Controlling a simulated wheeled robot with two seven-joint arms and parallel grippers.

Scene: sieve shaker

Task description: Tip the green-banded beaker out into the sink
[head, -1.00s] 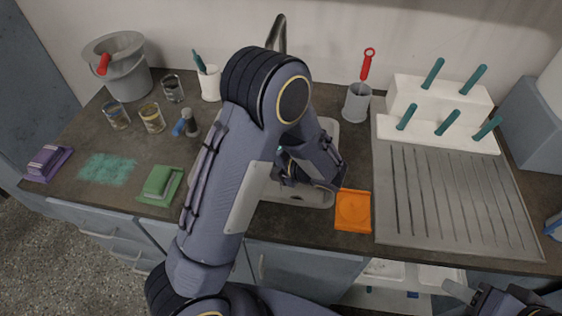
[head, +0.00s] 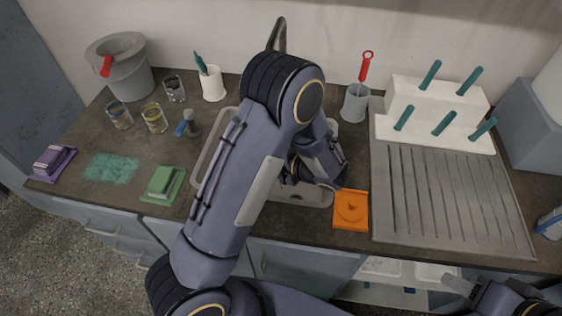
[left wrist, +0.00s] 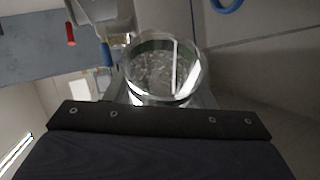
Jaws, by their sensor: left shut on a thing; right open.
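My left arm reaches over the sink (head: 316,196), and its hand (head: 318,165) is above the basin, with its fingertips hidden in the head view. In the left wrist view a clear glass beaker (left wrist: 165,97) with a green band sits between the fingers of my left gripper (left wrist: 165,88), which is shut on it. Something clear and glinting shows inside it. How far it is tilted I cannot tell. The beaker is hidden behind my arm in the head view. My right gripper (head: 458,284) is open and empty at the lower right, in front of the counter.
Several glass beakers (head: 155,118) stand at the left, near a grey bucket (head: 125,76). A green block (head: 162,182) and an orange tray (head: 350,222) lie near the front edge. A ribbed drainboard (head: 440,205) and a white peg rack (head: 425,105) are at right.

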